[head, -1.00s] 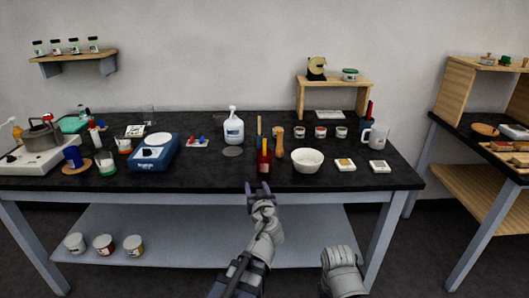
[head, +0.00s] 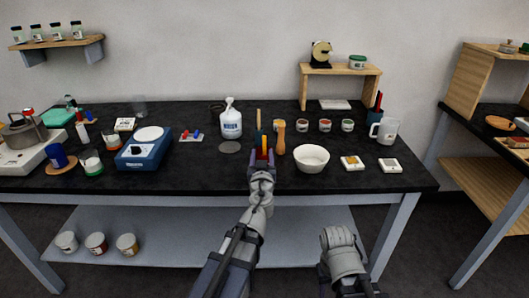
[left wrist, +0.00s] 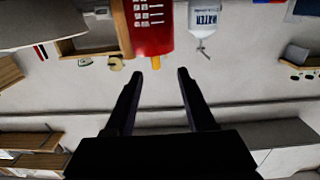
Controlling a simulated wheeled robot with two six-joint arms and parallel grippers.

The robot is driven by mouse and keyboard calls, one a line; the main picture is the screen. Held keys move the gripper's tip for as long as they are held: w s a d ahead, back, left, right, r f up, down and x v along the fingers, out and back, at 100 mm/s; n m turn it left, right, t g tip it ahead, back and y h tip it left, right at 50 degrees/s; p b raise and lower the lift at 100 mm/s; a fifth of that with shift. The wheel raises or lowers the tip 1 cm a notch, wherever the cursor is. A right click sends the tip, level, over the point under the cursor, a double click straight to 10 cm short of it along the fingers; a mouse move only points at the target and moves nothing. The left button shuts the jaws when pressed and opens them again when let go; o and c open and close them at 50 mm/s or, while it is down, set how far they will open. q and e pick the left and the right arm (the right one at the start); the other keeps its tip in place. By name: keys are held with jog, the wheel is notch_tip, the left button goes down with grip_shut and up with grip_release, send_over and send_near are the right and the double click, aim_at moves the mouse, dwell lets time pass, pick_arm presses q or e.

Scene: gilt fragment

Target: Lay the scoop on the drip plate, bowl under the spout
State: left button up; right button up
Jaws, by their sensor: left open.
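A red bottle with an orange tip (left wrist: 152,28) stands just beyond my left gripper (head: 262,160). In the left wrist view, which is upside down, the open, empty fingers (left wrist: 159,75) point toward its tip. In the head view the gripper mostly hides this bottle. A white pump bottle (head: 231,122) stands behind and left; its label shows in the left wrist view (left wrist: 205,18). A flat grey disc (head: 229,147), possibly the drip plate, lies in front of it. I cannot surely identify the scoop. A wooden-handled piece (head: 281,137) stands right of the gripper.
A blue device (head: 146,150) stands to the left, several small jars (head: 325,126) behind. A wooden shelf stand (head: 340,70) is at the back. The black table (head: 210,177) is clear near its front edge.

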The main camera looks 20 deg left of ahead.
aim_at(264, 141)
pick_arm(q)
jog(key=shift+d+x, duration=0.2)
jog(key=shift+x, duration=1.5)
jog(key=shift+d+x, duration=0.15)
jog(key=shift+x, duration=1.5)
jog(key=shift+r, duration=0.15)
grip_shut()
